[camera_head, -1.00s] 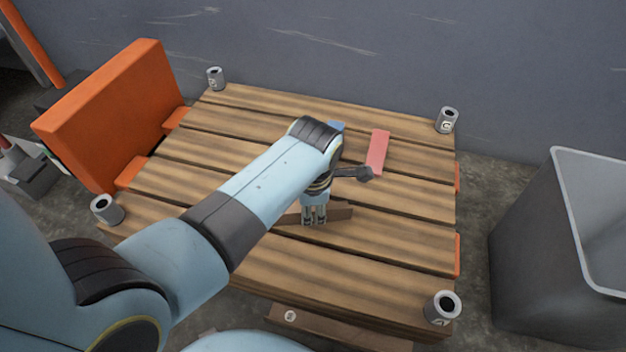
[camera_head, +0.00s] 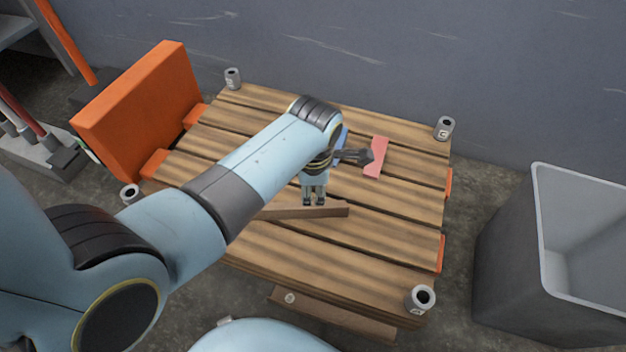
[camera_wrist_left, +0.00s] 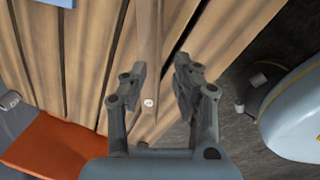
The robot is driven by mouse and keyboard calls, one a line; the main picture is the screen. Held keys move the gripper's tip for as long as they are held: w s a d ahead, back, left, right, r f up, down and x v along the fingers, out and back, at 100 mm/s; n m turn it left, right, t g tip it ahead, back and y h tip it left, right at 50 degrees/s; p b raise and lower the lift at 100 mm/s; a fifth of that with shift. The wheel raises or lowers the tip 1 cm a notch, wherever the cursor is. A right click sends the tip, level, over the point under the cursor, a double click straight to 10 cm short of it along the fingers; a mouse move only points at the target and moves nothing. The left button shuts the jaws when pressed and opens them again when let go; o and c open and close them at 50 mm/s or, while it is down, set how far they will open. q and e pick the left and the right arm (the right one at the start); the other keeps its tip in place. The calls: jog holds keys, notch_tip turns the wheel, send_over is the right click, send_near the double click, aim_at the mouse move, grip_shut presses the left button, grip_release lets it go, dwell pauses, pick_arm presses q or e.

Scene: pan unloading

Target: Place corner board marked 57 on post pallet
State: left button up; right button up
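A long brown board (camera_head: 285,213) lies along the slats of the wooden post pallet (camera_head: 300,255). In the left wrist view this board (camera_wrist_left: 149,50) runs between the fingers and has a small round white mark near its lower end, too small to read. A second brown board (camera_head: 335,316) with a round white mark is low at the pallet's front side; its number is illegible too. My left gripper (camera_head: 314,203) points down at the back edge of the first board. Its fingers (camera_wrist_left: 160,88) stand apart on either side of the board, with gaps.
Grey posts stand at the pallet corners, such as the front right one (camera_head: 420,298). A red block (camera_head: 376,157) and a blue piece (camera_head: 341,141) lie behind my gripper. An orange panel (camera_head: 145,105) stands at the left, a grey bin (camera_head: 510,255) at the right.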

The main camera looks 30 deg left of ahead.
pick_arm(q)
jog(key=s+a+r+m, duration=0.2)
jog(key=s+r+m, duration=0.1)
jog(key=s+m, duration=0.5)
jog(key=s+a+r+m, duration=0.2)
jog(key=s+r+m, duration=0.1)
jog(key=s+m, duration=0.5)
jog(key=s+a+r+m, duration=0.2)
jog(key=s+r+m, duration=0.1)
jog(key=s+m, duration=0.5)
jog(key=shift+m+t, duration=0.3)
jog(key=shift+m, duration=0.4)
jog(key=shift+w+a, duration=0.1)
jog(key=shift+a, duration=0.05)
